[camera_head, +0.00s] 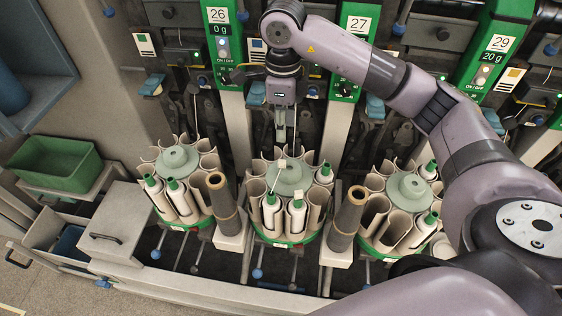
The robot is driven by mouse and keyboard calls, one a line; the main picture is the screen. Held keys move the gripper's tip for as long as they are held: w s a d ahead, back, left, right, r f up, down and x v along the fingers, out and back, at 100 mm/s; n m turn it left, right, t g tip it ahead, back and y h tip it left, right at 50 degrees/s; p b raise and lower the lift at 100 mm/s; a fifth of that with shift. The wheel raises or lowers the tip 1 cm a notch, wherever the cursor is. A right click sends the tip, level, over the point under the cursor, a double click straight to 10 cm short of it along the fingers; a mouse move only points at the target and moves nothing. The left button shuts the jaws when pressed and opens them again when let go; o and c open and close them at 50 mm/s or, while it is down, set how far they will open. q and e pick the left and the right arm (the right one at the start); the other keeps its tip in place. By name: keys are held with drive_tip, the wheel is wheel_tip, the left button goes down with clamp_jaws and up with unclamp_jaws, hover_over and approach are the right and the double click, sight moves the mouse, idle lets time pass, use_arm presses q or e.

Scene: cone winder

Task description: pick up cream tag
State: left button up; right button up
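My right gripper (281,140) points down over the middle round magazine (290,178), below the panel numbered 27. Its fingers are narrow and close together in this view, and I cannot tell whether they are open or shut. A thin cream strip (277,173) with a small pale head stands just below the fingertips, by the magazine's grey-green centre. I cannot tell whether it is the cream tag or whether the fingers touch it. A small pale piece also sits on a green-tipped bobbin (297,204) at the magazine's front. My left gripper is out of view.
Similar magazines stand at left (178,160) and right (407,187). Dark upright cones (222,198) (349,215) stand between them. A green bin (57,163) and a grey drawer box (112,228) are at left. My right arm crosses the upper right.

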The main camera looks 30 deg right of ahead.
drive_tip(key=p, duration=0.2)
hover_over(282, 161)
wheel_tip(282, 161, down, 7)
drive_tip(key=shift+d+r, duration=0.1)
drive_tip(key=shift+r, duration=0.1)
wheel_tip(282, 161, down, 5)
drive_tip(key=shift+r+p, duration=0.1)
drive_tip(key=shift+p, duration=0.9)
drive_tip(key=shift+f, duration=0.3)
drive_tip(key=shift+c, duration=0.4)
drive_tip(key=c, duration=0.7)
